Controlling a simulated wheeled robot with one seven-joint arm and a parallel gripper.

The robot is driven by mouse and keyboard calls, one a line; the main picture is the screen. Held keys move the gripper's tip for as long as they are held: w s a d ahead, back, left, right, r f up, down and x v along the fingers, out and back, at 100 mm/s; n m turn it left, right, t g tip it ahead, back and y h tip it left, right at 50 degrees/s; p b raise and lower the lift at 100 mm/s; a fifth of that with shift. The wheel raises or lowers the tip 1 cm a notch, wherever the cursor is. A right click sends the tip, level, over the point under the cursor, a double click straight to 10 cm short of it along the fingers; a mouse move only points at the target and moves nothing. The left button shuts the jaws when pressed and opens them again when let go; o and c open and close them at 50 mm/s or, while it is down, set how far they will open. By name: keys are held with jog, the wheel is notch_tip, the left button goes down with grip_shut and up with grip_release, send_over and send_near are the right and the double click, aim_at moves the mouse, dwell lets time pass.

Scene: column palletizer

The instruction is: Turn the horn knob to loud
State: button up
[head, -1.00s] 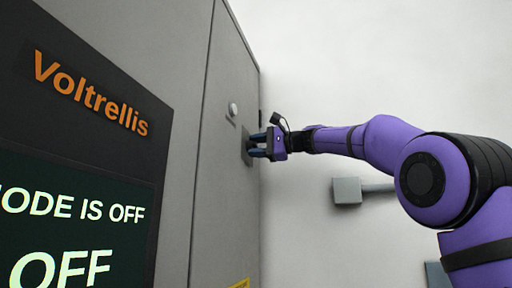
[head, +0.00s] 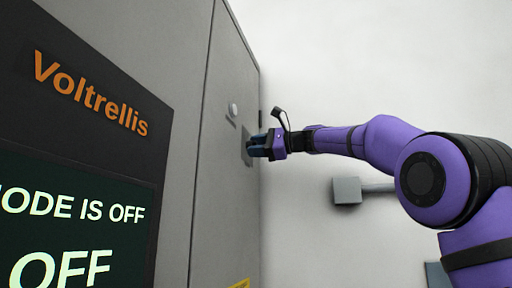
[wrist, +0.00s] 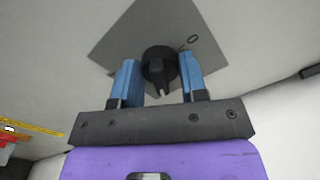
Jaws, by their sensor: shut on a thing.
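The horn knob (wrist: 159,62) is black and round with a raised grip bar, on a grey square plate (wrist: 118,48) that looks tilted in the wrist view. A "0"-like mark shows on the plate to the right of the knob; no word for loud is readable. My gripper (wrist: 161,72) has its blue fingers on either side of the knob and is shut on it. In the head view my gripper (head: 257,147) is at the plate (head: 245,143) on the grey cabinet side, and its fingers hide the knob.
A grey cabinet (head: 205,140) fills the left, with a dark Voltrellis screen panel (head: 75,140) reading "OFF". A grey box with a pipe (head: 347,191) is on the wall behind. A yellow label (head: 240,283) is low on the cabinet.

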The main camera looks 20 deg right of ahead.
jog(key=o, duration=0.9)
jog(key=v, duration=1)
jog(key=shift+s+d, duration=0.2)
jog(key=shift+d, duration=0.15)
jog(key=s+a+f+n+g+h, duration=0.1)
jog(key=s+a+f+h, duration=0.15)
jog(key=f, duration=0.35)
jog(key=s+a+f+h, duration=0.2)
jog(key=s+f, duration=0.1)
jog(key=f, duration=0.2)
jog(key=s+d+f+n+g+h, duration=0.1)
jog(key=s+f+n+h, duration=0.2)
jog(key=s+f, duration=0.5)
jog(key=s+f+n+g+h, duration=0.2)
jog(key=s+f+n, duration=0.3)
jog(key=f, duration=1.2)
jog(key=s+d+f+n+g+h, duration=0.1)
jog(key=s+f+n+h, duration=0.3)
jog(key=s+f, duration=0.8)
jog(key=shift+s+d+f+h, duration=0.2)
jog(key=shift+s+d+h, duration=0.15)
jog(key=shift+s+h, duration=0.15)
